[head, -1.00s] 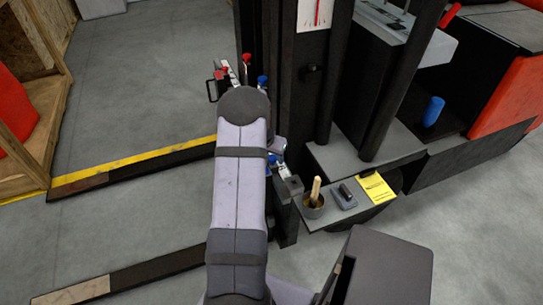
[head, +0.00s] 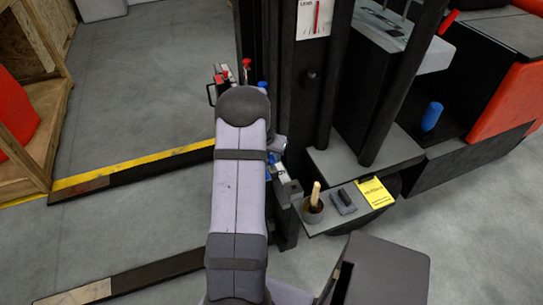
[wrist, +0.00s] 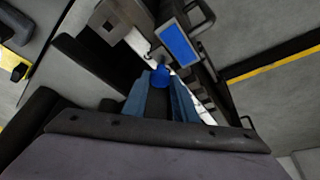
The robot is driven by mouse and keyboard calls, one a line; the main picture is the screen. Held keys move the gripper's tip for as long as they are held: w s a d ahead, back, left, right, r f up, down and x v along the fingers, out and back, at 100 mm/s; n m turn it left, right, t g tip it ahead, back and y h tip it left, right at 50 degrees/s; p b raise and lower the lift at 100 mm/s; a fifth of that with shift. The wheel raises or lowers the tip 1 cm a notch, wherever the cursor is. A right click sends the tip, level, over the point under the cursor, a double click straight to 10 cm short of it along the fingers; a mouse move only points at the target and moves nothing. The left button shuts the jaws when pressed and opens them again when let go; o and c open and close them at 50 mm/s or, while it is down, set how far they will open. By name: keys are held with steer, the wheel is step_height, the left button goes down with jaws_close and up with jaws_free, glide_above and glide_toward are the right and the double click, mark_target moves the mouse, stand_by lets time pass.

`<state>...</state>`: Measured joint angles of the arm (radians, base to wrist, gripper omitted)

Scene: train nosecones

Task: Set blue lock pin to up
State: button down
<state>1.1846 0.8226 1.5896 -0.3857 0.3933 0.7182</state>
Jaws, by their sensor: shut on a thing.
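The blue lock pin (wrist: 160,78) shows in the wrist view as a round blue knob between the two bluish fingers of my gripper (wrist: 160,92). The fingers are shut on it. The pin's shaft and its height in its hole are hidden, so I cannot tell whether it is up or down. In the head view my arm hides most of the gripper. A blue knob (head: 262,86) shows just past the arm's far end, and a small blue part (head: 272,158) shows at its right side; I cannot tell which is the held pin.
Red knobs (head: 246,64) stand beside the far blue knob. A blue rectangular plate (wrist: 180,42) lies close to the fingers. The dark mast (head: 325,90) rises right of my arm.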

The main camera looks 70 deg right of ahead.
steer(key=c, duration=1.4)
jaws_free()
steer(key=shift+r, duration=0.2)
steer(key=shift+c, duration=0.2)
steer(key=v, duration=0.7)
steer(key=shift+r, duration=0.15)
